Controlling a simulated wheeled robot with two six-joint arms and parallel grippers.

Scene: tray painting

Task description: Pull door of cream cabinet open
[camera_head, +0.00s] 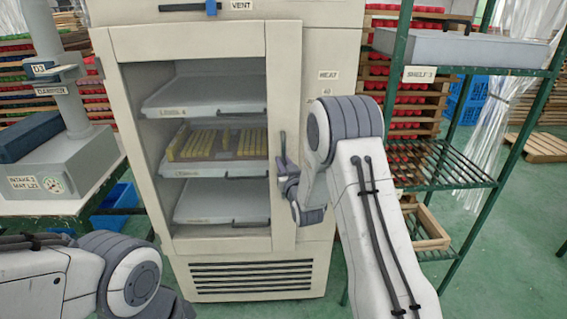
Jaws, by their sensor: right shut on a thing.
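The cream cabinet (315,120) stands upright in the middle of the view. Its door (285,60) has a cream frame around a large window, through which several trays show. The door looks shut or nearly so; I cannot tell if there is a small gap. A dark upright handle (283,145) is on the door's right side. My right gripper (286,178) is at the lower part of this handle and shut on it, its fingertips partly hidden by the wrist. My left arm shows at the lower left, with its gripper out of view.
A green shelf rack (490,185) stands close on the right, with a grey tray (460,47) on top and a wooden crate (428,228) low down. A table (60,205) with a grey device (65,160) is at the left. Green floor shows at the right.

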